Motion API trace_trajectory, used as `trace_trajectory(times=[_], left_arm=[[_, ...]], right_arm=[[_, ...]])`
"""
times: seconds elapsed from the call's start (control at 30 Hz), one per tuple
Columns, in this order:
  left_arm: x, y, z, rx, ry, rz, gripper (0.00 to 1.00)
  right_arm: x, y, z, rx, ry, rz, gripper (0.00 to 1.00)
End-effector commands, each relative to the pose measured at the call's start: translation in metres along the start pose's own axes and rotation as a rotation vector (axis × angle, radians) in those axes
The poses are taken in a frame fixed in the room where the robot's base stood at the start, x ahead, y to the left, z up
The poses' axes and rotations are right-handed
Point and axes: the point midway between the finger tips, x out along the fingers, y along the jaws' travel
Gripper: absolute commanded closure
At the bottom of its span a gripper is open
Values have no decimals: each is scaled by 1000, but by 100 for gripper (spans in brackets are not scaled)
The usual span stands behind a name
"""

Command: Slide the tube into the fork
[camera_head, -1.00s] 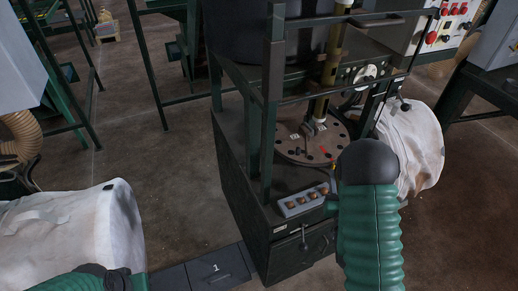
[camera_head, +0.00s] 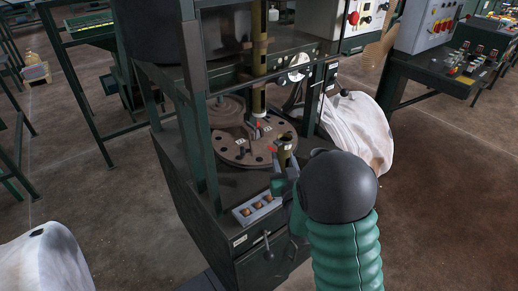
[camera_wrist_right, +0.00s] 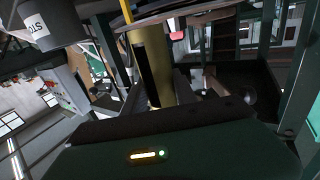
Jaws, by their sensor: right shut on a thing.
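A short brass tube (camera_head: 286,150) stands nearly upright in my right gripper (camera_head: 285,172), at the front right edge of the round plate. The right wrist view shows the tube (camera_wrist_right: 152,65) large, with a dark strip along it. My right gripper is shut on it, and its fingers are partly hidden by my forearm. A grey bracket (camera_head: 257,131) with a white label sits on the plate under the vertical brass column (camera_head: 259,60). I cannot tell whether this bracket is the fork. The tube is apart from the bracket, to its right and nearer me. My left gripper is out of view.
The round plate (camera_head: 236,152) has dark holes and a red mark. Green posts (camera_head: 193,95) frame the machine's left side.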

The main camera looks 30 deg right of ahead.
Motion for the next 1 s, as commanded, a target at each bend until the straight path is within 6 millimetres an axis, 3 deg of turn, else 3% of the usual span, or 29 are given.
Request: trace_trajectory(times=[0.2,0.53,0.63,0.9,0.93,1.0], left_arm=[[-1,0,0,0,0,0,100],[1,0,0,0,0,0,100],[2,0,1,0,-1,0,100],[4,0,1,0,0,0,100],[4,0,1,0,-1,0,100],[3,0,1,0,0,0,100]], right_arm=[[48,-30,-3,-2,4,-3,100],[94,-56,-3,-1,4,-2,100],[102,-60,-4,0,3,0,100],[102,-60,-3,-1,2,0,100],[102,-60,-2,-1,1,0,65],[102,-60,-3,-1,1,0,56]])
